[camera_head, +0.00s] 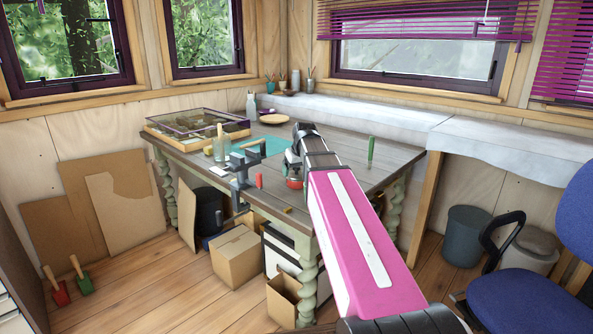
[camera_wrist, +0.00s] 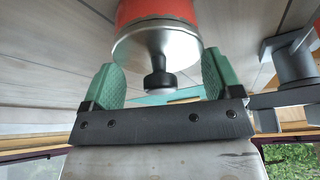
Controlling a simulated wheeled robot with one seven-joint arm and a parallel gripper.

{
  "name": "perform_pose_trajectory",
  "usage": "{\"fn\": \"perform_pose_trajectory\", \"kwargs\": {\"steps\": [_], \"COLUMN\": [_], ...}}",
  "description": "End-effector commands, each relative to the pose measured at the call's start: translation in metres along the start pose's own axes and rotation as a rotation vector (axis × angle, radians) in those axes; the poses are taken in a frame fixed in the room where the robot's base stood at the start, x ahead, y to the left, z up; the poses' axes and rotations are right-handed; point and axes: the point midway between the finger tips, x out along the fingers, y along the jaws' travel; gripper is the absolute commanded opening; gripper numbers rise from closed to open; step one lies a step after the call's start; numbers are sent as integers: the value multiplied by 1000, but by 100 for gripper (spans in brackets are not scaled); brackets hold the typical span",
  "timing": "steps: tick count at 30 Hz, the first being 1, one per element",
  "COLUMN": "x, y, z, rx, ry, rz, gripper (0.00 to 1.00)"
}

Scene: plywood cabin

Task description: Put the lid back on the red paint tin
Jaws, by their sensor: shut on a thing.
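The red paint tin (camera_head: 295,184) stands on the workbench near its front edge, partly hidden by my arm. In the wrist view the tin's red side (camera_wrist: 155,10) shows beyond the silver lid (camera_wrist: 155,42), which has a black knob facing my gripper. In the head view my gripper (camera_head: 293,163) is directly above the tin. Lid and tin look in line; I cannot tell whether the lid is fully seated.
A glass-topped case (camera_head: 185,122) lies at the back left of the bench. A green upright stick (camera_head: 371,152) is to the right. A teal mat (camera_head: 268,146) lies behind.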

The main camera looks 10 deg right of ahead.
Motion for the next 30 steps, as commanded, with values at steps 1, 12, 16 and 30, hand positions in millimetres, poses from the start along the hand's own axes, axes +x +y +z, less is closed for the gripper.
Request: {"fn": "perform_pose_trajectory", "kwargs": {"steps": [1,12,16,30], "x": [0,0,0,-4], "y": [0,0,0,0], "z": [0,0,0,-2], "rx": [0,0,0,0], "ry": [0,0,0,0], "rz": [0,0,0,0], "gripper": [62,62,100,100]}}
